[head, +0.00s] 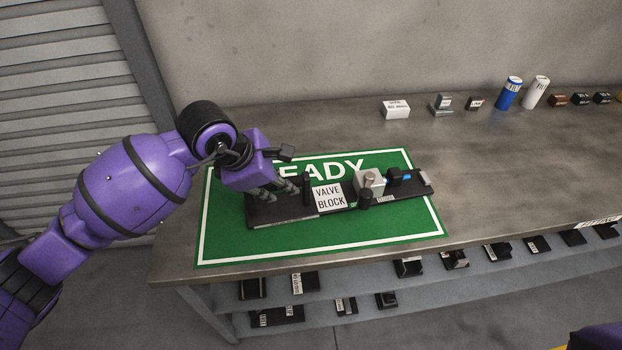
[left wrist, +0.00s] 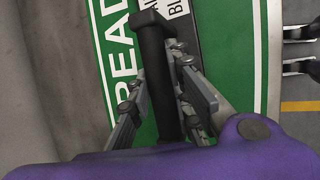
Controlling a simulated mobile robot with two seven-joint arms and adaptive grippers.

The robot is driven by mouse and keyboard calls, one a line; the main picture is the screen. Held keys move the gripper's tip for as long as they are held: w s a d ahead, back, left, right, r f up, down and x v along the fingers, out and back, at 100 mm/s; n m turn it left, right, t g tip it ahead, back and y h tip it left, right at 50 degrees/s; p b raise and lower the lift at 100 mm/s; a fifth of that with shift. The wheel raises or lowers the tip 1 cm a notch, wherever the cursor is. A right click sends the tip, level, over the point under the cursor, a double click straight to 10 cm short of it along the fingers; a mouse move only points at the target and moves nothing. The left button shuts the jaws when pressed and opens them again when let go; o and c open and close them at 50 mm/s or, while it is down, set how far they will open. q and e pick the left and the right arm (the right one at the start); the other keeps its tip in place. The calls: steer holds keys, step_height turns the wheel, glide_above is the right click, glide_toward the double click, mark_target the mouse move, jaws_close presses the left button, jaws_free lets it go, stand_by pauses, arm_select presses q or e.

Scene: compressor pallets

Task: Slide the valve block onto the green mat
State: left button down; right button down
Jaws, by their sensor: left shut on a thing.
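The valve block (head: 328,197) is a long black pallet with a white "VALVE BLOCK" label, a grey metal block and black fittings. It lies on the green mat (head: 225,240), which has a white border and partly covered white lettering. All of the pallet that shows is within the mat's outline, its right end near the right border. My left gripper (head: 277,190) is at the pallet's left end. In the left wrist view, its fingers are shut around a black bar-shaped handle (left wrist: 155,70) of the valve block. My right gripper is out of view.
The mat lies on a grey metal table (head: 480,180). A white labelled box (head: 395,109), a blue can (head: 509,93), a white can (head: 535,92) and small parts stand along the back. Several dark pallets sit on the shelf below. The table's middle right is clear.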

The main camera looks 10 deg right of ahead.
arm_select(q)
steer(key=shift+s+a+f, duration=0.1)
steer(key=shift+a, duration=1.45)
steer(key=shift+s+a+f, duration=0.1)
steer(key=shift+a, duration=1.45)
steer(key=c, duration=1.6)
jaws_free()
steer(key=shift+w, duration=0.1)
steer(key=shift+o, duration=0.4)
steer(key=shift+r, duration=0.15)
